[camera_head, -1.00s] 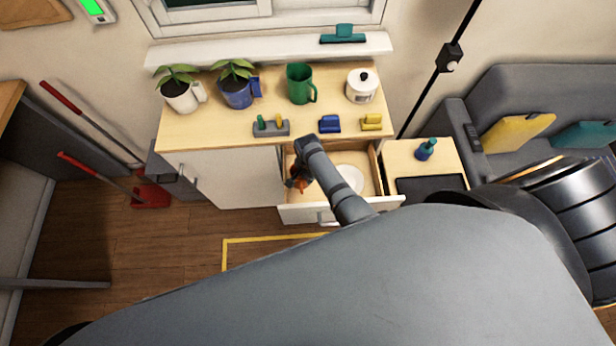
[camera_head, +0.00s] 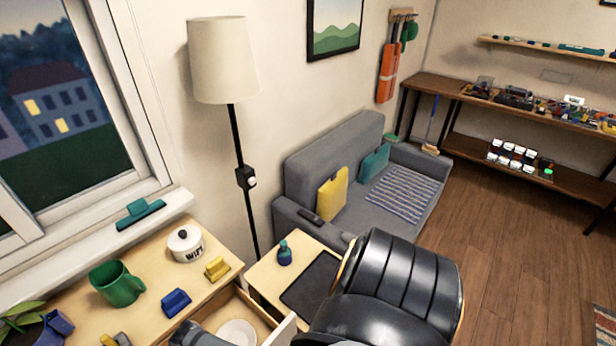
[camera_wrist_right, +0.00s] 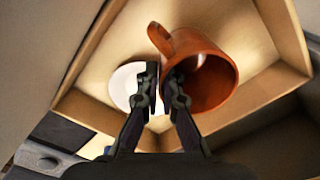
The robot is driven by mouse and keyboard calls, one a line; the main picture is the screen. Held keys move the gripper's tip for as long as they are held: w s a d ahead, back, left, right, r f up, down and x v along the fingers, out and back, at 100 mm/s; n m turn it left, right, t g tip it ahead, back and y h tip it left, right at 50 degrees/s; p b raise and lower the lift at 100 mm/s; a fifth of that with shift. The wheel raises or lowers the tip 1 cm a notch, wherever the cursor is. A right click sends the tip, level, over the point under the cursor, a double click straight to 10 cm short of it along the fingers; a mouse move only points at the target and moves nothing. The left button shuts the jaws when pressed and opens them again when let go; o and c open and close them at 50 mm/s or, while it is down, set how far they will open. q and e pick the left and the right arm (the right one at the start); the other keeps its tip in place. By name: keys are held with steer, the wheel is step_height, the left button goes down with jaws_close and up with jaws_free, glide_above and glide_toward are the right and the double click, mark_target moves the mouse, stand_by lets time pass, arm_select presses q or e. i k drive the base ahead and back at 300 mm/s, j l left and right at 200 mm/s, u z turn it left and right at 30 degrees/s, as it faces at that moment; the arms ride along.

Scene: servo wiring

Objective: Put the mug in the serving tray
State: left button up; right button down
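An orange-brown mug (camera_wrist_right: 210,75) shows in the right wrist view, tilted with its open mouth toward the camera and its handle at upper left. My right gripper (camera_wrist_right: 161,88) has its fingers close together on either side of the mug's wall, one inside the mouth, and looks shut on it. The drawer (camera_wrist_right: 95,108) lies behind it. The head view hides this mug. A dark flat tray (camera_head: 311,283) lies on a small side table (camera_head: 262,272) right of the drawer. A separate green mug (camera_head: 117,284) stands on the cabinet. My left gripper is out of view.
A white plate (camera_head: 238,334) lies in the open drawer. A blue-green bottle (camera_head: 285,254) stands behind the tray. A white pot (camera_head: 186,244) and small blue and yellow objects sit on the cabinet.

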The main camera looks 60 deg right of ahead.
mark_target(311, 305)
steer(key=k+l+z, duration=0.15)
steer(key=l, duration=0.25)
steer(key=k+l+z, duration=0.2)
steer(key=l, duration=0.2)
steer(key=l+z, duration=0.15)
steer(key=l, duration=0.3)
